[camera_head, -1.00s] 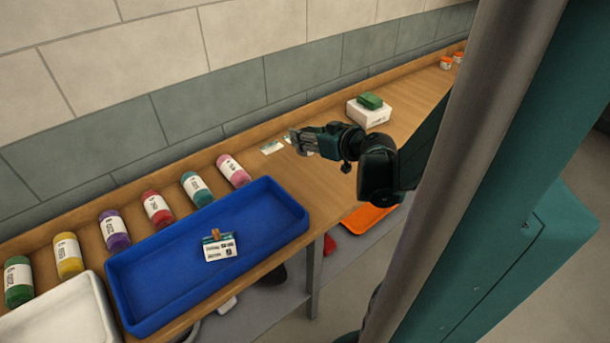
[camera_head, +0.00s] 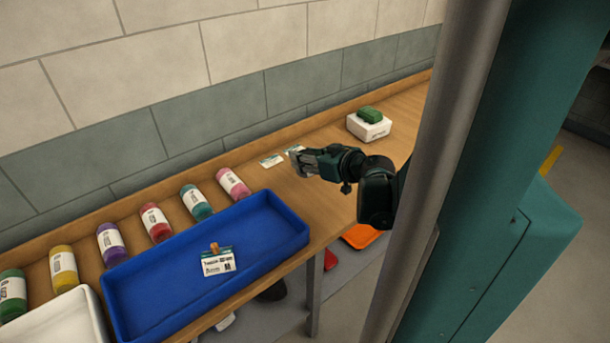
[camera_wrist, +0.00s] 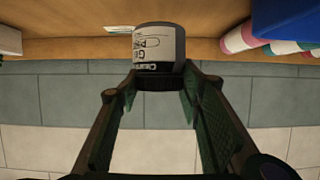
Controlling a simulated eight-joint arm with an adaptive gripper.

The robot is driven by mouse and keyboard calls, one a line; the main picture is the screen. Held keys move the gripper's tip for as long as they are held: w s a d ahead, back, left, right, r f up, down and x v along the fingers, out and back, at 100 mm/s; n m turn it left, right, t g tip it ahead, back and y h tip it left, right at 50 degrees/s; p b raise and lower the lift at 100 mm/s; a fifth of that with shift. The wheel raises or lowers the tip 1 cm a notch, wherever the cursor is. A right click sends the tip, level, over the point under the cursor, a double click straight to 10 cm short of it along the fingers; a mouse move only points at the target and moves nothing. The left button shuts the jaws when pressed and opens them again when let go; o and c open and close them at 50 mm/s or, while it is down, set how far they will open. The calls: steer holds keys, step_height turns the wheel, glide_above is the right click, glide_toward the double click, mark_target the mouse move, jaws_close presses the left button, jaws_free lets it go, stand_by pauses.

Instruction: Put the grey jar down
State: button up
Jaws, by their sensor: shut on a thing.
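The grey jar (camera_wrist: 158,47) has a white label with dark print and a dark end. In the wrist view it sits between the fingertips of my gripper (camera_wrist: 160,84), which is shut on it. In the head view my gripper (camera_head: 303,163) is over the wooden counter (camera_head: 330,200), beside two small white-and-green cards (camera_head: 271,160). The jar is small there and partly hidden by the fingers. I cannot tell whether it touches the counter.
A blue tray (camera_head: 150,285) holding a clipped card (camera_head: 218,262) is to the left. Several coloured bottles (camera_head: 196,202) line the wall behind it. A white box (camera_head: 368,128) with a green block (camera_head: 369,115) on top stands right.

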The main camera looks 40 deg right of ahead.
steer(key=shift+f+b, duration=0.3)
steer(key=shift+f, duration=0.95)
steer(key=shift+f, duration=0.1)
steer(key=shift+f+b, duration=0.8)
steer(key=shift+f, duration=1.2)
steer(key=shift+f, duration=0.1)
steer(key=o, duration=1)
steer(key=shift+r, duration=0.2)
steer(key=shift+p+v, duration=1.35)
steer(key=shift+v, duration=4.65)
steer(key=shift+a, duration=0.15)
